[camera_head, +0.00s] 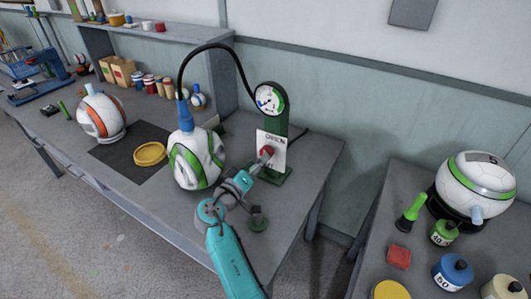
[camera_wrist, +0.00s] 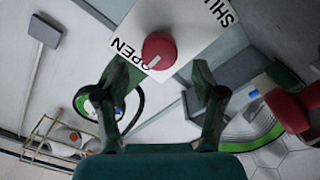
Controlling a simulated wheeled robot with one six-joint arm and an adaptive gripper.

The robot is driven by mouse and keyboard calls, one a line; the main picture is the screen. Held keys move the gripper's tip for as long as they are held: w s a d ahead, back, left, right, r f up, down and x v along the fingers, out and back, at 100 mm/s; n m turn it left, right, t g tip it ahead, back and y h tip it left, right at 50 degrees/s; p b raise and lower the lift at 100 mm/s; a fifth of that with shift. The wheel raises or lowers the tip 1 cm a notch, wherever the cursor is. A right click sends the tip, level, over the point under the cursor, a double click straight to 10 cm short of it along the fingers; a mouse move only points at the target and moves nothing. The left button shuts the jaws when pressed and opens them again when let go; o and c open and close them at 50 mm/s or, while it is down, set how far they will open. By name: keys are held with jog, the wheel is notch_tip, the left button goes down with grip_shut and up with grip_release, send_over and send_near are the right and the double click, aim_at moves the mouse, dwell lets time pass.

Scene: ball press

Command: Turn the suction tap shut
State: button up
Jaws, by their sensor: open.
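The suction tap is a round red knob (camera_wrist: 159,48) on a white plate (camera_wrist: 190,22) marked OPEN and SHUT. A pale line on the knob points to the OPEN side. In the head view the red knob (camera_head: 267,151) sits on a green stand, below a round gauge (camera_head: 269,99). My gripper (camera_wrist: 163,74) is open and empty, its fingers spread to either side of the knob's line. The knob shows just beyond the fingertips; I cannot tell whether they touch it. In the head view my gripper (camera_head: 254,168) is in front of the knob.
A white-green ball (camera_head: 193,160) stands left of my gripper, joined by a black hose (camera_head: 213,45) to the gauge. A yellow ring (camera_head: 150,154) and an orange-striped ball (camera_head: 102,115) are further left. A second table with bottles and a ball (camera_head: 474,178) is at right.

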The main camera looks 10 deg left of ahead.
jog(key=shift+x, duration=2.7)
jog(key=shift+c, duration=0.2)
jog(key=c, duration=1.1)
